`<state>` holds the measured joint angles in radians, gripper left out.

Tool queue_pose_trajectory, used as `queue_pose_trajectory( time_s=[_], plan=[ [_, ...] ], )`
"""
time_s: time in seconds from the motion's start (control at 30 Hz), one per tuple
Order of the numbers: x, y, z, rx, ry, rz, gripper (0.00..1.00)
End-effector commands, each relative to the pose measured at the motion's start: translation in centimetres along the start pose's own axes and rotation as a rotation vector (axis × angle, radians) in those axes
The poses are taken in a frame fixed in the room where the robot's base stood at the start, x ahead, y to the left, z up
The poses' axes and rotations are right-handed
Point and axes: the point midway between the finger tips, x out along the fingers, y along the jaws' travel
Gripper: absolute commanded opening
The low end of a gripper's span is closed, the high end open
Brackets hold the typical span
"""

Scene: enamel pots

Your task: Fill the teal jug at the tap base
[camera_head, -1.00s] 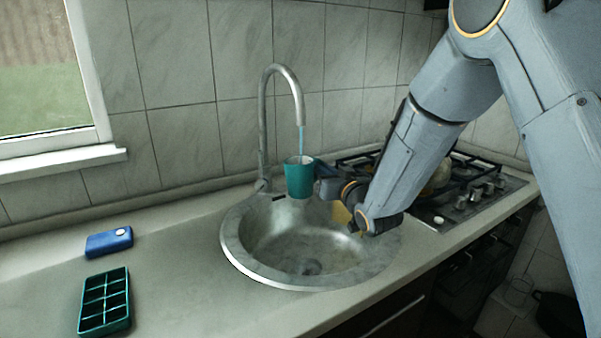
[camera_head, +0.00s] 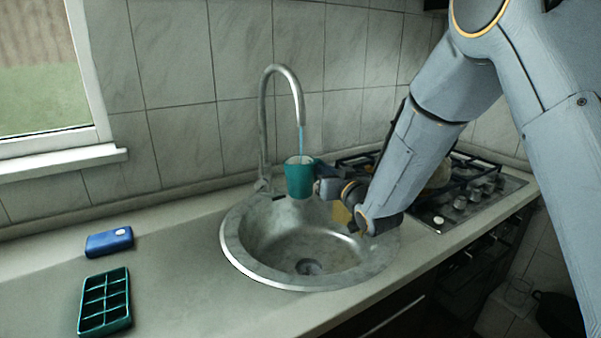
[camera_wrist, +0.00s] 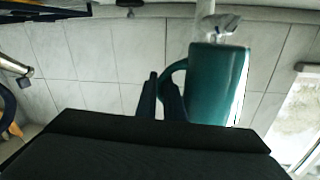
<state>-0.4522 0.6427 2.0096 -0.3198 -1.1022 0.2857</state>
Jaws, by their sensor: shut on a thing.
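The teal jug (camera_head: 299,180) is upright in the air over the back of the round sink (camera_head: 240,250), below the spout of the curved tap (camera_head: 266,130). A thin blue stream of water (camera_head: 301,140) runs from the spout down into the jug's mouth. My gripper (camera_head: 322,184) is at the jug's right side, shut on its handle. In the wrist view the jug (camera_wrist: 215,85) looks upside down, and my fingers (camera_wrist: 160,97) are at its handle. The water level inside is not clear.
A gas hob (camera_head: 470,190) lies right of the sink, with a pot partly hidden behind my arm. A blue box-like thing (camera_head: 109,242) and a teal compartment tray (camera_head: 104,302) lie on the counter at left. The counter between them and the sink is clear.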

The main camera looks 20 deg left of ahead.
Motion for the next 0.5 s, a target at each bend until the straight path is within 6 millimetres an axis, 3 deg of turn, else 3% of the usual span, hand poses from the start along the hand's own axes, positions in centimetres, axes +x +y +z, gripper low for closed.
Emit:
queue_pose_trajectory(
  time_s=[0.17, 0.5],
  plan=[
    [-0.5, 0.2, -0.2, 0.0, 0.002, 0.001, 0.0],
    [-6.3, 2.0, -0.5, 0.0, 0.001, 0.003, 0.0]
  ],
)
